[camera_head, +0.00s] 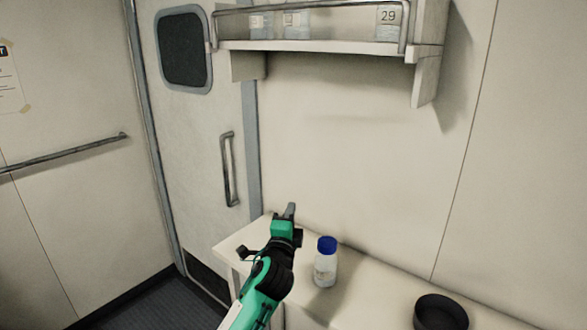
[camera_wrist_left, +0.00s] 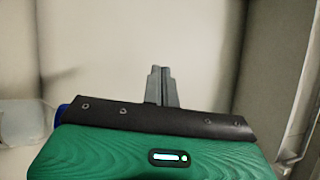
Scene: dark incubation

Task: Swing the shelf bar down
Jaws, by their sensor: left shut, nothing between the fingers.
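The shelf bar (camera_head: 309,8) is a thin metal rail running along the front of the wall shelf (camera_head: 320,47), with its ends coming down at the shelf's two sides. It stands raised in front of the bottles on the shelf. My left gripper (camera_head: 290,208) is shut and empty, low over the counter and well below the shelf, apart from the bar. Its closed fingers also show in the left wrist view (camera_wrist_left: 161,85) against a pale wall. My right gripper is not in view.
A bottle with a blue cap (camera_head: 325,262) stands on the counter (camera_head: 235,240) just right of my left gripper. A black round bowl (camera_head: 440,312) sits further right. A door with a handle (camera_head: 229,170) is behind at left. The wall below the shelf is clear.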

